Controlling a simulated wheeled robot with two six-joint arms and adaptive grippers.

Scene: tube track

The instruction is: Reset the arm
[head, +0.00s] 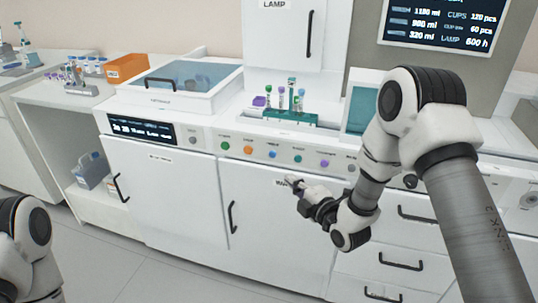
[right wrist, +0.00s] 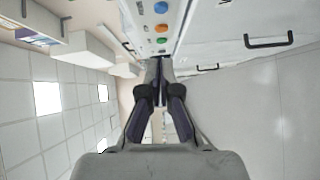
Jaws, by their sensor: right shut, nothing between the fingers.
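My right arm comes in from the right in the head view. Its gripper (head: 291,182) is in front of the white cabinet, just below the row of coloured buttons. In the right wrist view the two dark fingers (right wrist: 160,62) meet at the tips, and the gripper is shut and empty. It points toward the machine's front, and I cannot tell whether it touches the panel. Part of my left arm shows at the lower left of the head view; its gripper is out of the picture.
Coloured buttons (head: 273,154) line the front panel. A green tube rack (head: 290,117) with several tubes stands above it. Cabinet doors with black handles (head: 232,217) and drawers (head: 400,263) lie below. An orange box (head: 126,67) stands at the left. The floor (head: 130,270) in front is clear.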

